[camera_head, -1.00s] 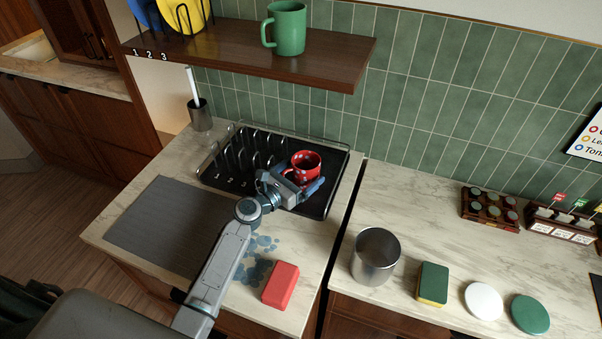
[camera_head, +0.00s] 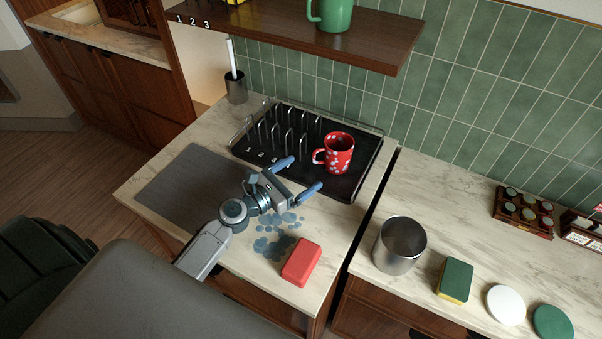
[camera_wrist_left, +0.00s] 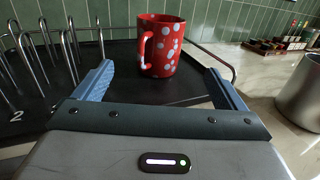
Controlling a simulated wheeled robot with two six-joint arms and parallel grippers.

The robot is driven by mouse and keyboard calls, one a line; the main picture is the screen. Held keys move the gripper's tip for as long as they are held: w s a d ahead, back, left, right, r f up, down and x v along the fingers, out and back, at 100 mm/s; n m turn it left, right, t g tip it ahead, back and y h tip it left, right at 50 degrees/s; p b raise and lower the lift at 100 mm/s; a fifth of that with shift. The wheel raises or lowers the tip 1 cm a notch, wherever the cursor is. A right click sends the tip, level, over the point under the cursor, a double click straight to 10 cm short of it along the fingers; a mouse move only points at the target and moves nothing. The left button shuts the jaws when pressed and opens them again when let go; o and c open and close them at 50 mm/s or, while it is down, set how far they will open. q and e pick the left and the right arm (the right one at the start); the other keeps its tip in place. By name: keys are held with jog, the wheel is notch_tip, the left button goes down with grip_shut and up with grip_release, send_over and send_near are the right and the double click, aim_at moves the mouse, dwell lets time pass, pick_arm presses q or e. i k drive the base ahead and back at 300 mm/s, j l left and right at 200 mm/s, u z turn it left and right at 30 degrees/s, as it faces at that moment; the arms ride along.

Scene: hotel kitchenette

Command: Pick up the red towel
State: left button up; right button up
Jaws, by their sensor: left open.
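The red towel (camera_head: 301,262) is a folded red block lying on the marble counter near its front edge, beside blue-grey wet spots. My left gripper (camera_head: 304,175) is open and empty, with its blue fingers pointing toward the dish rack, behind and left of the towel. A red mug with white dots (camera_head: 340,154) stands upright on the black rack tray (camera_head: 343,187). In the left wrist view the mug (camera_wrist_left: 160,45) stands beyond the open fingers (camera_wrist_left: 166,85), apart from them. The towel is not in the wrist view. My right gripper is not in view.
A grey mat (camera_head: 186,188) lies left of the gripper. A metal canister (camera_head: 400,247), a green-yellow sponge (camera_head: 455,280) and a white disc (camera_head: 506,305) stand on the right counter, across a dark gap. A wooden shelf (camera_head: 300,38) hangs above the rack.

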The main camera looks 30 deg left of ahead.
aim_at(300, 265)
jog(key=u, duration=0.75)
